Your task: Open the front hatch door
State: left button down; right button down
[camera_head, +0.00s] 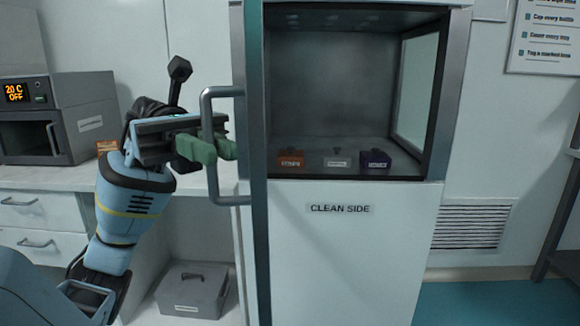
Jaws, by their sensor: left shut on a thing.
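The front hatch door (254,160) is seen nearly edge-on at the left side of the hatch opening, swung out towards me. Its grey bar handle (208,112) sticks out to the left. My left gripper (207,149) comes in from the left, its green fingers shut on the upright part of the handle. The hatch chamber (340,80) stands open to view, above a white front panel labelled "CLEAN SIDE". My right gripper is not in view.
An orange box (290,160), a grey box (337,160) and a purple box (374,160) sit on the chamber floor. An oven-like device (60,115) stands on the left counter. A lidded grey box (192,290) sits low beneath. A dark frame (562,220) stands at far right.

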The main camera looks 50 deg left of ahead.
pick_arm(q)
jog(key=s+a+m+g+b, duration=0.1)
jog(key=s+a+g, duration=0.2)
jog(key=s+a, duration=0.2)
jog(key=shift+s+a+m, duration=0.3)
jog(key=shift+s+m, duration=0.1)
jog(key=shift+s, duration=0.45)
jog(key=c, duration=1.7)
grip_release()
jog(key=shift+w+a, duration=0.2)
jog(key=shift+a, duration=1.75)
jog(key=shift+w+a, duration=0.2)
jog(key=shift+a, duration=1.75)
